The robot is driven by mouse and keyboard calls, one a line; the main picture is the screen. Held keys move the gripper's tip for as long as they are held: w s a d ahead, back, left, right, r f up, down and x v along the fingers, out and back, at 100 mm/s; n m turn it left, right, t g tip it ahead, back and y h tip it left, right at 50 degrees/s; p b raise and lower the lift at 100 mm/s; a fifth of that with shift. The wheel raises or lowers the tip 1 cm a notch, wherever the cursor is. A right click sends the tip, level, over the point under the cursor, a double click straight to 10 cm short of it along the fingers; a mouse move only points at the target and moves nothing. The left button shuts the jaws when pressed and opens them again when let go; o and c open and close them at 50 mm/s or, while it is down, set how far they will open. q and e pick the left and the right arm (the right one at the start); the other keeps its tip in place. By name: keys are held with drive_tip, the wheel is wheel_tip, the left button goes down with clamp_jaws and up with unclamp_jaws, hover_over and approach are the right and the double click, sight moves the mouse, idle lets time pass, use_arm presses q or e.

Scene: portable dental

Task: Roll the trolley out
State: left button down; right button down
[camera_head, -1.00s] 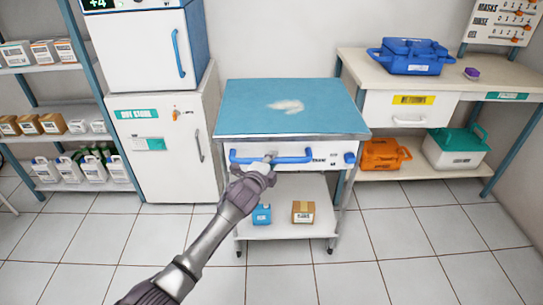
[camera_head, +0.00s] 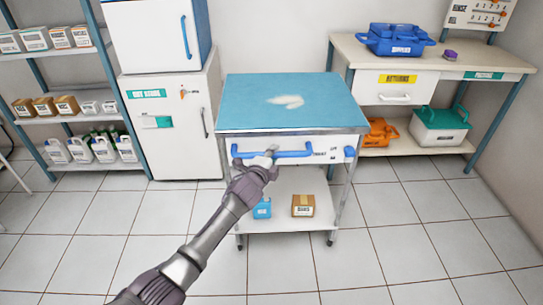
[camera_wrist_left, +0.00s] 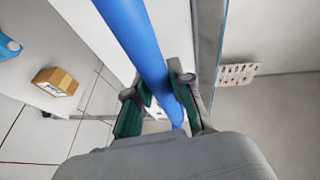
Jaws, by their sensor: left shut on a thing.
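The trolley (camera_head: 222,128) stands on the tiled floor in the middle of the head view, with a blue top and a lower shelf. A blue handle bar (camera_head: 295,154) runs across its white front. My left gripper (camera_head: 271,153) is shut on the handle near its middle. In the left wrist view, the blue handle (camera_wrist_left: 136,40) passes between the two fingers of my left gripper (camera_wrist_left: 160,105). My right gripper is not in view.
A small blue box (camera_head: 262,209) and a brown box (camera_head: 303,205) sit on the trolley's lower shelf. A white cabinet (camera_head: 172,110) stands behind left, a bench (camera_head: 440,62) behind right. The floor in front is clear tile.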

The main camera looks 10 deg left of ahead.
use_arm(q)
drive_tip(key=shift+d+f, duration=0.1)
drive_tip(key=shift+f, duration=0.1)
drive_tip(key=shift+s, duration=0.1)
drive_tip(key=shift+f, duration=0.1)
drive_tip(key=c, duration=1.3)
unclamp_jaws()
drive_tip(key=shift+s, duration=0.1)
drive_tip(key=o, duration=0.3)
drive_tip(key=shift+r, duration=0.2)
drive_tip(key=v, duration=1.2)
drive_tip(key=shift+f, duration=0.2)
